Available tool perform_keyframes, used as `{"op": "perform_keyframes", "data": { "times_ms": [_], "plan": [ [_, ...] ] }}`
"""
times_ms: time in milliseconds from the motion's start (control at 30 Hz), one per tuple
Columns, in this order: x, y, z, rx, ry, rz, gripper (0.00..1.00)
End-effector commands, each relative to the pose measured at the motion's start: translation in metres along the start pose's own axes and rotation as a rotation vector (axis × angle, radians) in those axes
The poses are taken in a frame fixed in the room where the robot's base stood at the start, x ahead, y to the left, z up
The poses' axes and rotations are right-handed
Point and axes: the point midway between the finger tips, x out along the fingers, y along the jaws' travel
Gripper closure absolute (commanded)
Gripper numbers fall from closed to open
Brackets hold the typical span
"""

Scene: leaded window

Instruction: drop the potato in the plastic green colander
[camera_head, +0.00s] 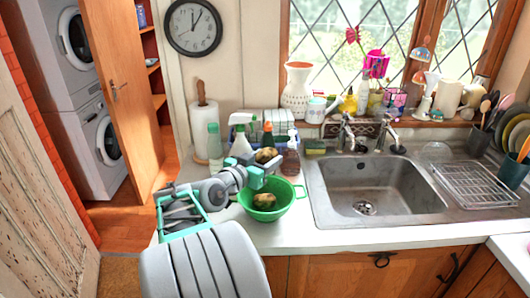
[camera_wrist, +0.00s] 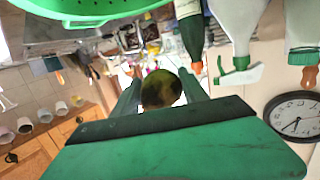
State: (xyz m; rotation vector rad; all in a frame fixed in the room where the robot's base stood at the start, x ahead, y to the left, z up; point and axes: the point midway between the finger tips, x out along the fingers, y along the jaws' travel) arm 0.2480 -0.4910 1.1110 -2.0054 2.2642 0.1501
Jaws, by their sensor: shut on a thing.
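My gripper (camera_head: 263,168) is shut on a brown, mottled potato (camera_head: 266,155), which also shows between the two fingers in the wrist view (camera_wrist: 160,88). The gripper and potato are above the back left part of the green plastic colander (camera_head: 288,208) in the head view. The colander stands on the counter left of the sink, and its rim shows at the top left of the wrist view (camera_wrist: 95,12). Another potato (camera_head: 264,201) lies inside the colander. My arm covers part of the counter to the left of it.
Several bottles, including a white spray bottle (camera_head: 241,143) and a pale green bottle (camera_head: 214,148), stand behind the gripper beside a paper towel roll (camera_head: 204,118). The steel sink (camera_head: 372,190) is to the right. The front counter strip is clear.

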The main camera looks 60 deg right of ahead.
Motion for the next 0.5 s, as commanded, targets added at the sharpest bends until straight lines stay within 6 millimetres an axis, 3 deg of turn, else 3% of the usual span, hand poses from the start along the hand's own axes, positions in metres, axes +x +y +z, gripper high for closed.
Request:
{"op": "perform_keyframes", "data": {
  "times_ms": [300, 500],
  "plan": [
    [0.006, -0.001, 0.045, -0.003, 0.000, -0.002, 0.92],
    [0.007, -0.001, 0.052, -0.001, 0.001, -0.002, 0.92]
  ]
}}
